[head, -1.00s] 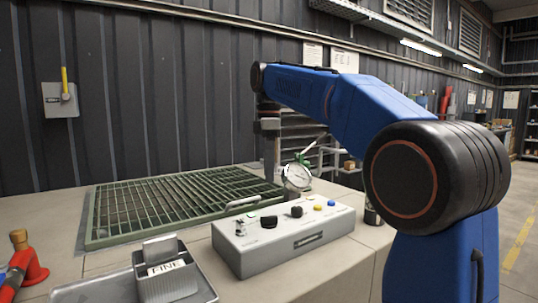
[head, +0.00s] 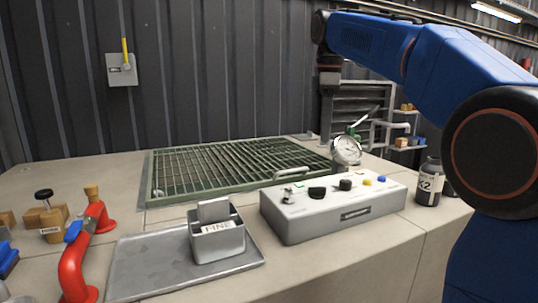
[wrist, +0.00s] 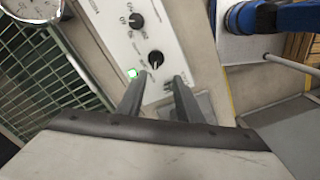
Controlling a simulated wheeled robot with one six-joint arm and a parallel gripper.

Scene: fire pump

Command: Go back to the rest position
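My gripper shows in the wrist view (wrist: 158,98), its two dark fingers apart with nothing between them. Beyond the fingertips lies the control box, with black knobs and a lit green lamp. In the head view my blue arm reaches out from the right, and the wrist hangs down over the far side of the bench; the fingers cannot be made out there. The white control box (head: 335,212) stands on the bench, below and nearer than my wrist. A pressure gauge (head: 347,150) stands behind it.
A green grating (head: 235,172) is set in the bench. A metal tray (head: 140,265) holds a grey box labelled FINE (head: 216,240). A red pipe (head: 78,262) stands at the left, and a dark bottle (head: 429,184) at the right. A wall switch box (head: 121,70) has a yellow lever.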

